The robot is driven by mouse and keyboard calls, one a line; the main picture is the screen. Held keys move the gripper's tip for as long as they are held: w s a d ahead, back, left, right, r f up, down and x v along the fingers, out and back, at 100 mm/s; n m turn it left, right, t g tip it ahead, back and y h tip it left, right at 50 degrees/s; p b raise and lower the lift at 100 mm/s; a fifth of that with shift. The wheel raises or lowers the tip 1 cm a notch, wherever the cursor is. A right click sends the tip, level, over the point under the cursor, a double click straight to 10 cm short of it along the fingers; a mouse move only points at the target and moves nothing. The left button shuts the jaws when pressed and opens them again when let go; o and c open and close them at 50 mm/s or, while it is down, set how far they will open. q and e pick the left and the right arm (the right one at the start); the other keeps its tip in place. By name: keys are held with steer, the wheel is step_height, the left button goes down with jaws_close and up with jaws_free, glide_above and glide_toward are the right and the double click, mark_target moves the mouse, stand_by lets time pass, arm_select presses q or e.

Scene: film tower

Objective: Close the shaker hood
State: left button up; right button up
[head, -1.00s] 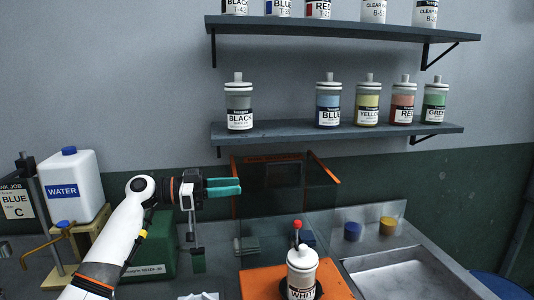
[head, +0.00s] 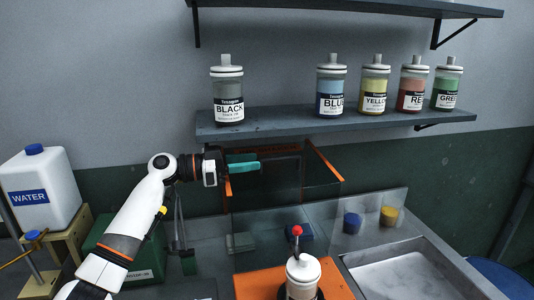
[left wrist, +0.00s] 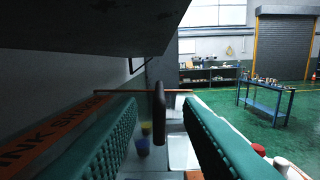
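The shaker hood (head: 326,164), clear panels with orange edges, stands raised behind the orange shaker (head: 255,284) in the head view. My left gripper (head: 256,163) is at the hood's upper left, below the shelf. Its teal fingers look apart in the left wrist view (left wrist: 160,135). A dark upright bar (left wrist: 159,113), perhaps the hood's handle, shows between them, with gaps on both sides. An orange strip with lettering (left wrist: 50,145) runs behind the left finger. My right gripper is not seen.
The lower shelf (head: 340,125), bearing several ink bottles, is close above my left gripper. A white water jug (head: 40,188) stands at the left. A metal sink (head: 400,275) is at the right, with blue (head: 352,222) and yellow (head: 389,215) pots behind it.

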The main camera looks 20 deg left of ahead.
mark_target(267, 160)
arm_select(q)
steer(key=p+x, duration=0.1)
steer(key=x, duration=0.4)
steer(key=shift+w+d, duration=0.1)
jaws_close()
